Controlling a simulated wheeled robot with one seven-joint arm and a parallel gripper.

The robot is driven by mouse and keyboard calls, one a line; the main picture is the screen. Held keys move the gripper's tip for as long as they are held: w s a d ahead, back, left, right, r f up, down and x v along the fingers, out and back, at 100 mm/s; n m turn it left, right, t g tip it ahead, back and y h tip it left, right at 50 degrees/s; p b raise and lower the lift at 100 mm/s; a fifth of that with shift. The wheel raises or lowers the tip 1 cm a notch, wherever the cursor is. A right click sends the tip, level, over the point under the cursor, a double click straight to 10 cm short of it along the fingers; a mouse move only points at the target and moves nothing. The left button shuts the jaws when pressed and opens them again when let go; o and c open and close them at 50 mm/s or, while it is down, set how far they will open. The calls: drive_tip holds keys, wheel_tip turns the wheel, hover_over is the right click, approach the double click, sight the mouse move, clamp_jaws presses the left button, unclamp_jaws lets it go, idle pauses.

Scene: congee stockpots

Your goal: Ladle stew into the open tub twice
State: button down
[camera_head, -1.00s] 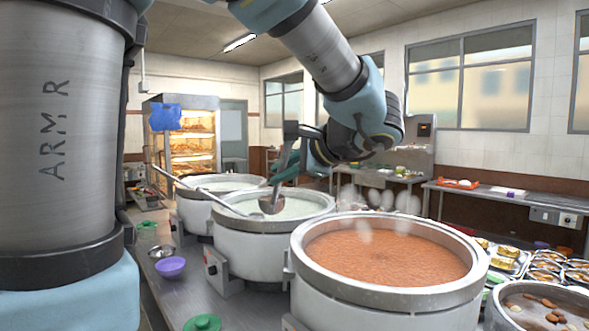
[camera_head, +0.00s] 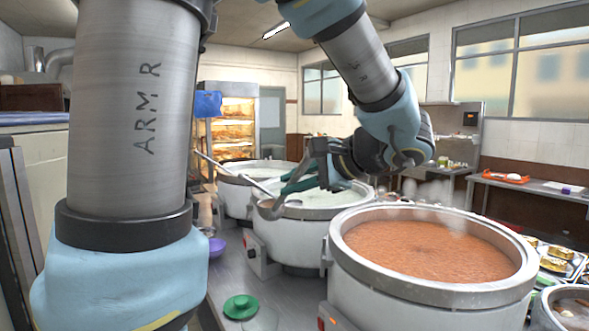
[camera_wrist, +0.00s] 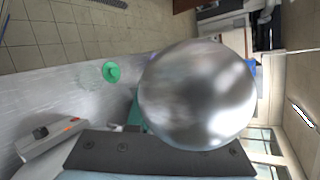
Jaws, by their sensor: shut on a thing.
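My gripper (camera_head: 302,180), with teal fingers, is shut on a metal ladle (camera_head: 270,208). The ladle bowl hangs near the left front rim of the middle pot. In the wrist view the shiny ladle bowl (camera_wrist: 197,95) fills the centre and hides what lies behind it. The large front pot (camera_head: 345,275) holds orange-brown stew (camera_head: 425,250) and stands right of the ladle. The middle pot (camera_head: 285,235) holds a pale liquid. I cannot make out the open tub for sure.
A green lid-like thing (camera_head: 240,306) lies on the metal counter, also in the wrist view (camera_wrist: 111,72). A purple bowl (camera_head: 216,247) is left of the middle pot. Another pot (camera_head: 236,200) stands behind. A long handle (camera_head: 222,172) slants over the pots. Food trays (camera_head: 560,262) are at right.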

wheel_tip(320, 180, down, 27)
drive_tip(key=b, duration=1.2)
drive_tip(key=shift+f, duration=0.2)
idle(0.3)
drive_tip(key=shift+f+b, duration=0.15)
drive_tip(key=shift+b, duration=0.2)
drive_tip(key=shift+f+b, duration=0.5)
drive_tip(key=shift+b, duration=0.15)
drive_tip(key=shift+w+d+n+g+h+b, duration=0.15)
drive_tip(key=shift+n+g+b, duration=0.25)
drive_tip(key=shift+n, duration=0.55)
drive_tip(key=shift+w+d+n+g+h+b, duration=0.15)
drive_tip(key=shift+n+g+h+b, duration=0.25)
drive_tip(key=shift+n, duration=0.55)
drive_tip(key=shift+a, duration=0.1)
